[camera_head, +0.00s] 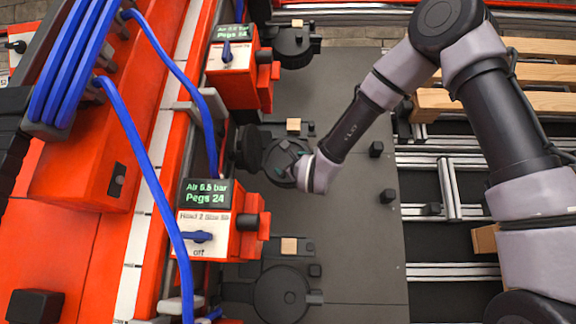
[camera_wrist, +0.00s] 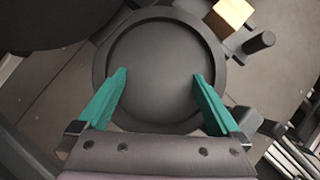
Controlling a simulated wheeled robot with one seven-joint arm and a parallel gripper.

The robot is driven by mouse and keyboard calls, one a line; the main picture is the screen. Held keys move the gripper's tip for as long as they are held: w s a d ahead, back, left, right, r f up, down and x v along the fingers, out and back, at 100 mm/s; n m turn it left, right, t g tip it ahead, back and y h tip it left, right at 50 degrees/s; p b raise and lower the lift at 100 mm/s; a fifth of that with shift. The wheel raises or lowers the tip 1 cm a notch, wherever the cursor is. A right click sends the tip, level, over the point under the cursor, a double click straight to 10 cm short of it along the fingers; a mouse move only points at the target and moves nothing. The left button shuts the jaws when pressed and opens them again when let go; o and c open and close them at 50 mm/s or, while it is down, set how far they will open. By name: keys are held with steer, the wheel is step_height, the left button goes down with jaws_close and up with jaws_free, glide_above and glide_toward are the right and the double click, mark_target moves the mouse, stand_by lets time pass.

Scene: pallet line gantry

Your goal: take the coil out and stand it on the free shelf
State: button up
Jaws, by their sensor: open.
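My gripper (camera_head: 287,152) is over the middle station, at a round dark-grey canister (camera_head: 279,171). In the wrist view my gripper (camera_wrist: 161,75) has its two green fingers wide apart, with nothing held between them. The canister (camera_wrist: 160,22) fills the middle there; its raised rim surrounds a plain dark round face. I cannot tell whether that face is the coil or the canister floor. A dark round lid (camera_head: 248,147) stands open at its left, and shows large at the wrist view's upper left (camera_wrist: 55,18). I cannot make out a free shelf for certain.
Orange control boxes (camera_head: 233,75) (camera_head: 222,225) with knobs flank the canister. Another round canister (camera_head: 282,295) lies nearer. Small wooden blocks (camera_head: 289,246) (camera_wrist: 232,14) sit beside the stations. Blue hoses (camera_head: 150,185) hang at left. The grey plate (camera_head: 350,240) right of the canisters is mostly clear.

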steer(key=shift+w+a, duration=0.15)
steer(key=shift+w, duration=0.2)
jaws_close()
steer(key=shift+r, duration=0.1)
